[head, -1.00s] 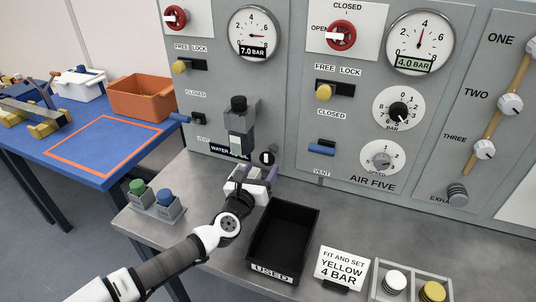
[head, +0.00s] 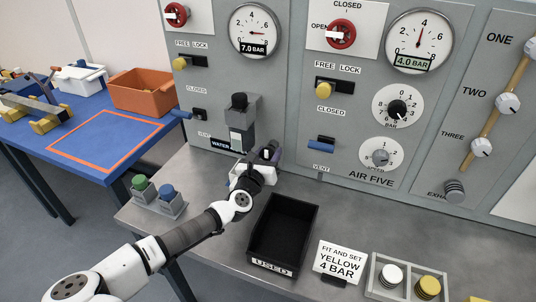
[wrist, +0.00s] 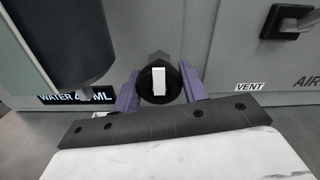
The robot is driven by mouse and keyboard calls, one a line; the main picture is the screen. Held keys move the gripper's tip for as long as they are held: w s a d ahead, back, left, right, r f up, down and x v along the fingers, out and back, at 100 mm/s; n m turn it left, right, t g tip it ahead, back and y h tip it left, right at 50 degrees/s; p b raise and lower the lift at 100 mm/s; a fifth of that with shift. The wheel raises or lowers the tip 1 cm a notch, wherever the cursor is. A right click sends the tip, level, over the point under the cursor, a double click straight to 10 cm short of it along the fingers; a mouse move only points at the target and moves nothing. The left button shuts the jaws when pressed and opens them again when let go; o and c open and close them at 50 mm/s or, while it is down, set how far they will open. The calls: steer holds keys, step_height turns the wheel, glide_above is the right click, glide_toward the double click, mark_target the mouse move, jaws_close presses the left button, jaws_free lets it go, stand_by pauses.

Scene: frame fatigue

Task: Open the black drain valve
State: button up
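The black drain valve is a round black knob (wrist: 153,91) with a white mark on its face. It sits low on the left panel, beside the "VENT" label. In the wrist view the white mark stands nearly upright. My gripper (wrist: 160,84) has one purple finger on each side of the knob, very close to its rim. I cannot tell whether the fingers press on it. In the head view my gripper (head: 268,158) is at the panel and largely hides the knob.
A black filter housing (wrist: 71,45) hangs close to the left of my gripper. A black open "USED" bin (head: 262,263) stands on the bench below. A holder with green and blue caps (head: 157,197) stands to the left. The "VENT" label (wrist: 250,87) is to the right.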

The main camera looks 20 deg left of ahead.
steer(key=shift+c, duration=1.3)
steer(key=shift+n, duration=0.3)
steer(key=n+b, duration=0.1)
steer(key=n, duration=0.1)
steer(key=shift+f+n, duration=0.1)
steer(key=shift+n, duration=0.2)
steer(key=n+b, duration=0.1)
steer(key=n, duration=0.3)
steer(key=n+b, duration=0.1)
steer(key=n, duration=0.4)
steer(key=shift+d, duration=0.1)
steer(key=n+b, duration=0.1)
steer(key=n, duration=0.3)
steer(key=shift+r, duration=0.2)
steer(key=shift+n, duration=0.3)
